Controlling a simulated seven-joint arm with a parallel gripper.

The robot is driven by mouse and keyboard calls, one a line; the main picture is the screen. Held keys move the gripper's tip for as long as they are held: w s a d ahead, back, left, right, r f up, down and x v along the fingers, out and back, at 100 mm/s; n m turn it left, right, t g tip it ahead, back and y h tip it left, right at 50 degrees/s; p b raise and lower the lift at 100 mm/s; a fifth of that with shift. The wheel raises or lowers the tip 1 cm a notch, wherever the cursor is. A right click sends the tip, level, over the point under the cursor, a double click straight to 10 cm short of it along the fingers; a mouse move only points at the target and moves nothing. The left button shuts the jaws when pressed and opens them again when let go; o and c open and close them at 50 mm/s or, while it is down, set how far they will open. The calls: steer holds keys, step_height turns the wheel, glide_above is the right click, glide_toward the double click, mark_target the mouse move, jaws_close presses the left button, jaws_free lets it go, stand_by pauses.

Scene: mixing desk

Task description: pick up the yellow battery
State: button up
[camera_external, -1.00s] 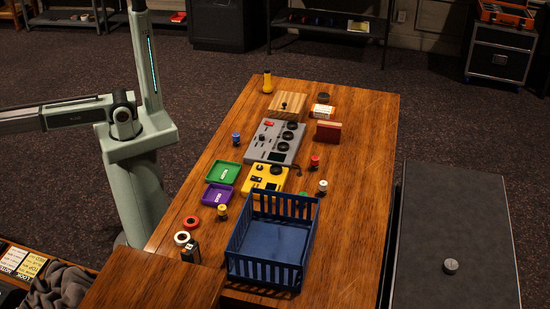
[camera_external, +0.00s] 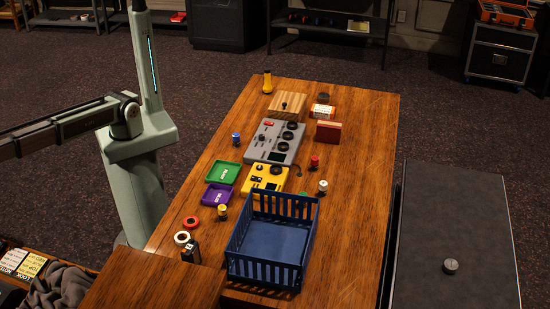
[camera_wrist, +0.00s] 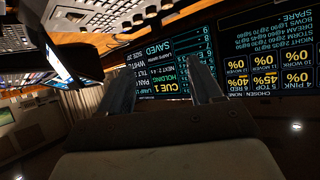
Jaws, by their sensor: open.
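A small upright yellow-topped cylinder (camera_external: 222,211), seemingly the yellow battery, stands on the wooden table to the right of the purple tray (camera_external: 213,197). A taller yellow object (camera_external: 267,83) stands at the far end of the table. My arm reaches out of the left edge of the external view, so my gripper is not seen there. In the wrist view my gripper (camera_wrist: 163,85) has its two fingers apart with nothing between them. It points at screens, away from the table, and no battery shows there.
A green tray (camera_external: 222,173), yellow box (camera_external: 265,177) and grey mixer (camera_external: 275,141) fill the middle. The table's right side (camera_external: 355,200) is mostly clear.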

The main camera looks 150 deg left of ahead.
steer(key=w+a+n+y, duration=0.1)
steer(key=w+a, duration=0.7)
steer(key=a, duration=0.3)
steer(key=w+a+r+y, duration=0.1)
steer(key=w+a, duration=0.7)
steer(key=a, duration=0.3)
steer(key=w+a+n+y, duration=0.1)
steer(key=w+a, duration=0.7)
steer(key=a, duration=0.3)
steer(key=w+a+r+y, duration=0.1)
steer(key=w+a, duration=0.2)
steer(key=a, duration=1)
steer(key=w+a+y, duration=0.1)
steer(key=w+a, duration=0.2)
steer(key=a, duration=1)
steer(key=m+g+y, duration=0.2)
steer(key=g+y, duration=0.1)
steer(key=y, duration=0.4)
glide_above(222, 207)
step_height(222, 207, down, 10)
steer(key=f, duration=0.8)
steer(key=shift+w+d, duration=0.25)
steer(key=shift+d, duration=0.1)
steer(key=shift+s+a+f, duration=0.2)
steer(key=shift+f, duration=0.8)
steer(key=shift+s+a+f, duration=0.15)
steer(key=shift+f, duration=1.4)
